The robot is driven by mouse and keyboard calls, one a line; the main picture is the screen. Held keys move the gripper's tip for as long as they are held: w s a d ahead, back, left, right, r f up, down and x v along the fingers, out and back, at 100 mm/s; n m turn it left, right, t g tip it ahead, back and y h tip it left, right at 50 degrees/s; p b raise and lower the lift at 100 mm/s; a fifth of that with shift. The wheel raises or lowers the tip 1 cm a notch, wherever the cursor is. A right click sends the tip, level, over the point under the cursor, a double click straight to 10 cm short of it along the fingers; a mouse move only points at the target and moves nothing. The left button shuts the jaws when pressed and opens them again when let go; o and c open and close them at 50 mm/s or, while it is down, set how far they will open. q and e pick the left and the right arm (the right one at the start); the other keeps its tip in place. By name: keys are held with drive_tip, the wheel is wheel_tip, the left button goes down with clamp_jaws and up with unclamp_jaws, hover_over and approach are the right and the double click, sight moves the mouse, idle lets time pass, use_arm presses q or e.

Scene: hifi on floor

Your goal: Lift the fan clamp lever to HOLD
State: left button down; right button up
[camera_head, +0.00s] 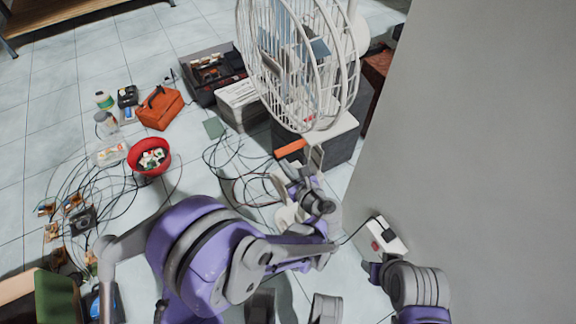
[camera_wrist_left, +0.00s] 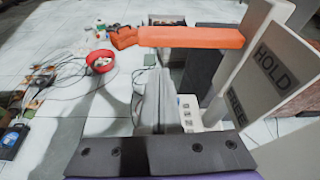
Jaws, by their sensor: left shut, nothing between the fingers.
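The orange clamp lever (camera_head: 290,148) sticks out to the left of the white fan's (camera_head: 300,60) lower post. In the left wrist view the lever (camera_wrist_left: 190,37) is a level bar across the top. Right of it is a pale plate with a HOLD label (camera_wrist_left: 272,65) above a FREE label (camera_wrist_left: 237,105). Which label the lever lines up with, I cannot tell. My left gripper (camera_head: 305,182) is shut and empty, below the lever and apparently apart from it. Its grey fingers (camera_wrist_left: 153,105) point toward the lever. My right arm shows at lower right; its finger state is unclear.
A white power strip (camera_head: 385,240) lies by the grey wall (camera_head: 480,130) on the right. Cables spread over the tiles. A red bowl (camera_head: 135,160), an orange toolbox (camera_head: 160,108) and a dark stereo unit (camera_head: 207,72) stand to the left and behind.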

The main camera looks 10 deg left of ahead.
use_arm(q)
drive_tip(key=p+v, duration=0.2)
drive_tip(key=v, duration=0.8)
drive_tip(key=shift+d+p, duration=0.2)
drive_tip(key=shift+p, duration=0.1)
use_arm(e)
drive_tip(key=shift+v, duration=0.9)
use_arm(q)
drive_tip(key=shift+w+f, duration=0.1)
drive_tip(key=shift+w, duration=0.05)
use_arm(e)
drive_tip(key=shift+w, duration=0.15)
